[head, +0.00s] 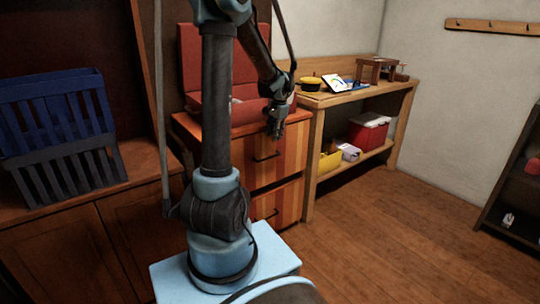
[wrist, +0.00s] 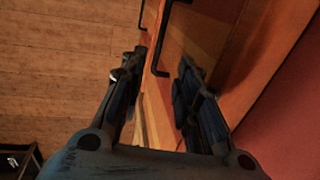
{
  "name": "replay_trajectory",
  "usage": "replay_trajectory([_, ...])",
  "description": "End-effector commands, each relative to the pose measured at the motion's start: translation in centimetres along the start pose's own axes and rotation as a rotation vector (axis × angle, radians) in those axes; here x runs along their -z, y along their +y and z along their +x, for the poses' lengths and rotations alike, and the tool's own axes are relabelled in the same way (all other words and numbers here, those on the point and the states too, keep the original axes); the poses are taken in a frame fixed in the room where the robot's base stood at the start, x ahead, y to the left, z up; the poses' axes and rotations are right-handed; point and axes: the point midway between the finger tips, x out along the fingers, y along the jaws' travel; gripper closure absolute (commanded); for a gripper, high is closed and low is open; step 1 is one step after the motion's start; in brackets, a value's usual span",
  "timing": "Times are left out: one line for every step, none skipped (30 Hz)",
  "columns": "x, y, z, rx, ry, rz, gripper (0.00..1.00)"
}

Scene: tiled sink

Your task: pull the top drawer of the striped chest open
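The striped chest (head: 291,153) has orange and brown stripes and stands behind my arm, which hides its left part. Its top drawer (head: 255,172) looks shut, with a dark bar handle (head: 267,157) on the front. My gripper (head: 277,130) hangs in front of the chest's upper edge, above that handle. In the wrist view my gripper (wrist: 160,72) has its two fingers apart with nothing held between them. The nearer dark handle (wrist: 161,50) shows just beyond and between the fingertips. I cannot tell if either finger touches it.
A red open box (head: 205,103) sits on the chest. A lower drawer (head: 278,205) is below. A wooden bench (head: 311,150) with items stands right of the chest. A blue crate (head: 55,110) and a dark crate (head: 70,175) sit on the left cabinet. Floor (head: 370,240) at right is clear.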

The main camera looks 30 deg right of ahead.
Motion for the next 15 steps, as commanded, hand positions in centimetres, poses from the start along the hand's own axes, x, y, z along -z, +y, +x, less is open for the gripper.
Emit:
replay_trajectory([0.0, 0.0, 0.9, 0.0, 0.0, -0.001, 0.7])
replay_trajectory([0.0, 0.0, 1.4, 0.0, 0.0, -0.001, 0.7])
replay_trajectory([0.0, 0.0, 2.1, 0.0, 0.0, -0.001, 0.7])
replay_trajectory([0.0, 0.0, 2.6, 0.0, 0.0, -0.001, 0.7])
replay_trajectory([0.0, 0.0, 3.1, 0.0, 0.0, -0.001, 0.7])
replay_trajectory([0.1, 0.0, 3.7, 0.0, 0.0, 0.0, 0.7])
replay_trajectory([0.1, 0.0, 4.2, 0.0, 0.0, 0.0, 0.7])
replay_trajectory([0.0, 0.0, 4.6, 0.0, 0.0, 0.0, 0.7])
replay_trajectory([0.1, 0.0, 5.2, 0.0, 0.0, 0.0, 0.7])
replay_trajectory([0.0, 0.0, 5.7, 0.0, 0.0, 0.0, 0.7])
replay_trajectory([0.0, 0.0, 6.2, 0.0, 0.0, 0.0, 0.7])
replay_trajectory([0.0, 0.0, 6.7, 0.0, 0.0, 0.0, 0.7])
replay_trajectory([0.0, 0.0, 7.2, 0.0, 0.0, 0.0, 0.7])
replay_trajectory([0.0, 0.0, 7.6, 0.0, 0.0, 0.0, 0.7])
replay_trajectory([0.0, 0.0, 8.1, 0.0, 0.0, 0.0, 0.7])
